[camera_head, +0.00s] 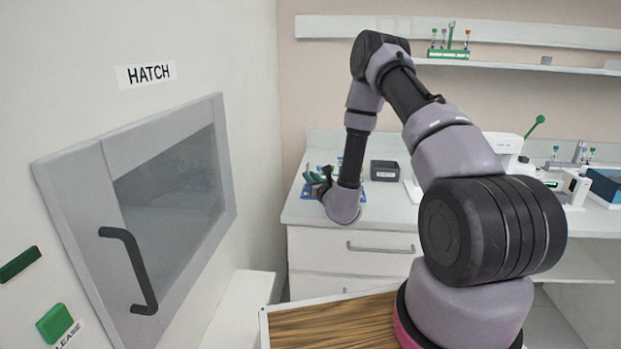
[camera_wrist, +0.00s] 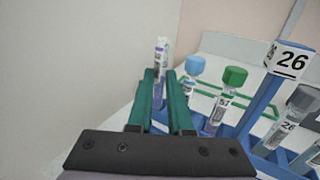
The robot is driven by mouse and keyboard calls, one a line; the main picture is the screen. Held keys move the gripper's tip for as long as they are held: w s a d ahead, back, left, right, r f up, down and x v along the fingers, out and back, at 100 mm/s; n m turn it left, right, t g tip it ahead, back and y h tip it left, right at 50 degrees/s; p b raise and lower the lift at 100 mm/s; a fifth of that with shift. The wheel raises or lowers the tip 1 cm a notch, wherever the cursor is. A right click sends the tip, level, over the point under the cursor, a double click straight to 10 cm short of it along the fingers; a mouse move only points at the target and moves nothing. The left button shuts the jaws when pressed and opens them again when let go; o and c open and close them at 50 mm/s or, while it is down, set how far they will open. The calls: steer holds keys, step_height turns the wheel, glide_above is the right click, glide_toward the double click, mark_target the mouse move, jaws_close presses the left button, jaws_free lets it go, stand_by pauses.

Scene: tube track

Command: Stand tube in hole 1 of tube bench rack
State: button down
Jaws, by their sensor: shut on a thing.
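My gripper (camera_wrist: 163,80) has two teal fingers closed on a clear tube (camera_wrist: 161,55) with a pale purple label. The tube stands up between the fingertips; its lower part is hidden by the fingers. In the head view my gripper (camera_head: 320,184) is low over the left end of the bench, and the held tube is too small to tell there. A blue rack (camera_wrist: 262,108) with a "26" sign stands just right of the fingers. It holds tubes with a blue cap (camera_wrist: 195,66), a green cap (camera_wrist: 235,76) and a grey cap (camera_wrist: 304,97). Hole 1 cannot be made out.
A dark grey box (camera_head: 385,170) sits on the bench right of my gripper. The wall with the hatch (camera_head: 150,200) is to the left. A shelf (camera_head: 520,66) with a green tube rack (camera_head: 448,53) hangs above.

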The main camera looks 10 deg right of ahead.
steer(key=shift+f, duration=0.2)
steer(key=shift+f, duration=0.35)
steer(key=shift+f, duration=0.1)
steer(key=c, duration=0.8)
jaws_free()
steer(key=shift+o, duration=0.2)
steer(key=v, duration=1)
steer(key=shift+s+d, duration=0.1)
steer(key=shift+s, duration=0.3)
